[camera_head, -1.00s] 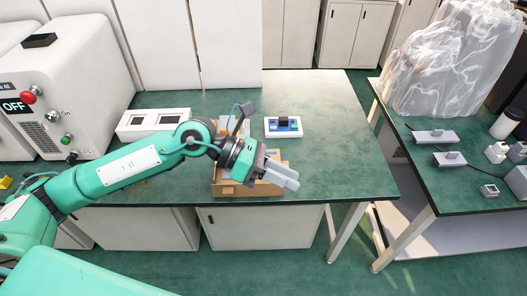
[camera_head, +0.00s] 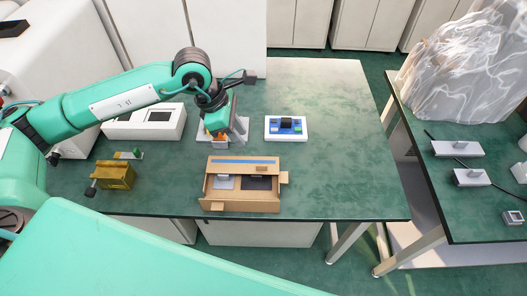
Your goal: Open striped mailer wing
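A brown cardboard mailer (camera_head: 208,187) lies near the front edge of the green table. A blue stripe (camera_head: 245,161) runs along its far panel, and a small tab sticks out at its right side. A grey piece and a dark piece lie inside it. My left gripper (camera_head: 228,138) points down behind the mailer, apart from it, over a small orange-and-white item (camera_head: 217,139) on a pale plate. The arm and hand partly hide that item, and I cannot tell whether the fingers are open or touch it. My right gripper is out of view.
A white box with dark windows (camera_head: 143,125) stands left. A brass-coloured block (camera_head: 114,176) with a black knob is at front left. A blue-and-white device (camera_head: 286,128) sits behind the mailer to the right. The table's right part is clear. A second table (camera_head: 480,218) stands beyond a gap.

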